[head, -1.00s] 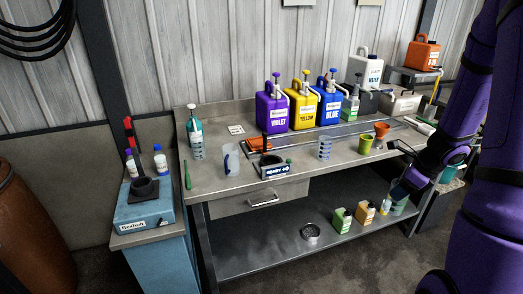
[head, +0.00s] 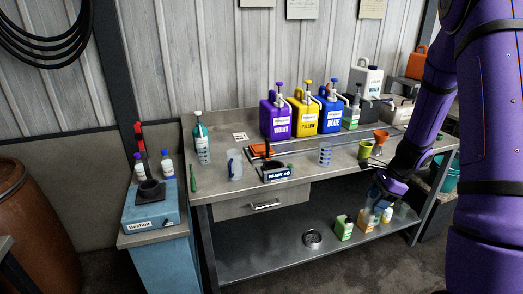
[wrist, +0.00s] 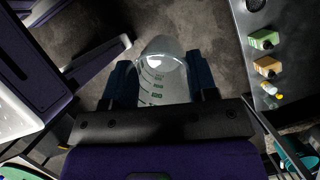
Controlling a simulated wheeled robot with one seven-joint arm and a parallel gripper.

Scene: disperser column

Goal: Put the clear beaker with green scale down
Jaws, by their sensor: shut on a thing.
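The clear beaker (wrist: 163,80) with dark green scale marks is between the two fingers of my gripper (wrist: 162,84) in the wrist view. The fingers are shut on its sides, and grey floor shows beyond it. In the head view my gripper (head: 383,192) is low at the front right of the workbench (head: 230,185), below the worktop's level and near the lower shelf. I cannot make out the beaker clearly there.
The lower shelf (head: 265,250) holds a metal ring (head: 312,238), a green bottle (head: 343,228) and an orange bottle (head: 365,218). On the worktop stand a blue-marked beaker (head: 325,153), a green cup (head: 365,149) and an orange cup (head: 381,137). The shelf's left part is clear.

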